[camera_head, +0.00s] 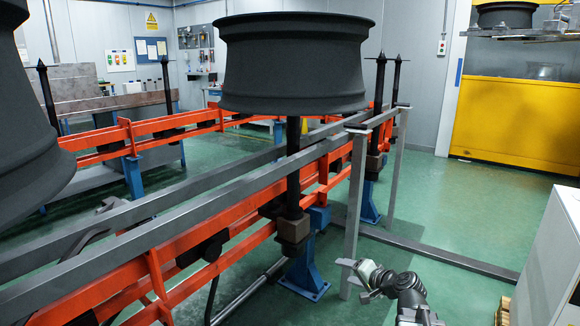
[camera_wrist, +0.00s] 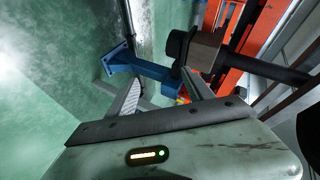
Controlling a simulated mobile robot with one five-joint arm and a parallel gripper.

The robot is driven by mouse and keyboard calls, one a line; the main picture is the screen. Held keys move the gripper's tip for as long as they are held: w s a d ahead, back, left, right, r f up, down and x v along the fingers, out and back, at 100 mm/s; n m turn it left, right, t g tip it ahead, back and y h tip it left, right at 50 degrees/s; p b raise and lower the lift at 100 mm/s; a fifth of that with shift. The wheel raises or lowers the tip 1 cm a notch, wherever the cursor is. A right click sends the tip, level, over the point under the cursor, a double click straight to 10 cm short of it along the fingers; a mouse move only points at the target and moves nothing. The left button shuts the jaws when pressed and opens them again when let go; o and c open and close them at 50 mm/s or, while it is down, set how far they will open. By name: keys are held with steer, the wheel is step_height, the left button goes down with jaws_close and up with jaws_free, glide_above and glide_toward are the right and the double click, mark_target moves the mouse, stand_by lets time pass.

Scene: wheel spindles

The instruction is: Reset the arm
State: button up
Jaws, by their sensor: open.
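My gripper (camera_head: 358,272) is at the lower middle of the head view, low in front of the orange and grey rail frame. In the wrist view my gripper (camera_wrist: 162,97) shows its two fingers apart, with nothing between them. A dark wheel (camera_head: 292,62) sits on an upright black spindle (camera_head: 293,165) above and to the left of my gripper. The arm behind the gripper is folded low near the bottom edge of the head view.
Grey rails (camera_head: 200,205) and an orange conveyor frame (camera_head: 185,262) run across the left and middle. A blue foot (camera_head: 305,272) stands on the green floor close to my gripper. A white cabinet (camera_head: 550,260) is at the right. Floor (camera_head: 465,215) beyond is mostly clear.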

steer(key=s+a+f+n+g+h+p, duration=0.1)
steer(key=s+a+f+n+g+h, duration=0.1)
steer(key=s+a+f+n+g, duration=0.75)
steer(key=s+d+f+m+g+h, duration=0.2)
steer(key=s+d+h, duration=0.2)
steer(key=s+d, duration=0.3)
step_height(320, 180, up, 38)
steer(key=s+a+p, duration=0.1)
steer(key=p, duration=3.7)
steer(key=shift+a+f, duration=0.2)
steer(key=shift+a, duration=0.15)
